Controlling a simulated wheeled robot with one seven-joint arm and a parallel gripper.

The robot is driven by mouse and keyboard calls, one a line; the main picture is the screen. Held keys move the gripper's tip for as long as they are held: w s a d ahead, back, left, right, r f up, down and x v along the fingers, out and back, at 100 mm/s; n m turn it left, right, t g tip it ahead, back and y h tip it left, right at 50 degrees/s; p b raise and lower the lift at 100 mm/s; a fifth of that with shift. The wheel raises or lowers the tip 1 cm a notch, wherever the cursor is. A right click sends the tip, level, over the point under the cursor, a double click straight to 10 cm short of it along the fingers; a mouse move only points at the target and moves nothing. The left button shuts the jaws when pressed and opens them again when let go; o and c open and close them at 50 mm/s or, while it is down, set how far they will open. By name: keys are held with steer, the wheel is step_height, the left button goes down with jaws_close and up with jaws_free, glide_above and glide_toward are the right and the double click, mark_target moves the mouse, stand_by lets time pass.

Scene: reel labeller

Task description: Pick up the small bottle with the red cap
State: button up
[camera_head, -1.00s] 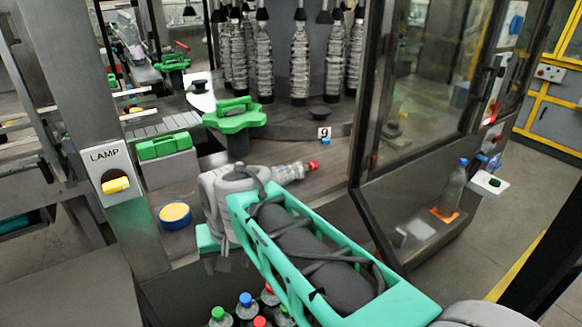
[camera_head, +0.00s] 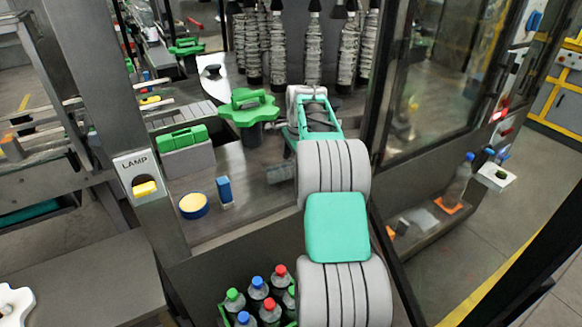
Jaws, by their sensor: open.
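The small bottle with the red cap is not visible on the machine deck (camera_head: 240,222); my arm covers the part of the deck where it lay. A dark grey ribbed piece, seemingly part of my gripper (camera_head: 280,173), shows low over the deck at the left of my arm. The gripper is open, but most of it is hidden behind the arm, so its place relative to the bottle cannot be told. Other bottles with red caps, such as the red-capped bottle (camera_head: 281,279), stand in a green crate (camera_head: 222,314) below the deck.
A green star-shaped knob (camera_head: 249,108) and a green-topped grey block (camera_head: 188,158) stand on the deck. A yellow-topped round tin (camera_head: 193,206) and a blue block (camera_head: 224,190) are near its front. A glass door (camera_head: 440,90) stands open at right.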

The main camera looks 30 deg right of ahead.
steer(key=shift+w+f, duration=0.2)
steer(key=shift+f, duration=0.5)
jaws_close()
stand_by(0.4)
steer(key=shift+d+r, duration=0.1)
steer(key=shift+r, duration=0.05)
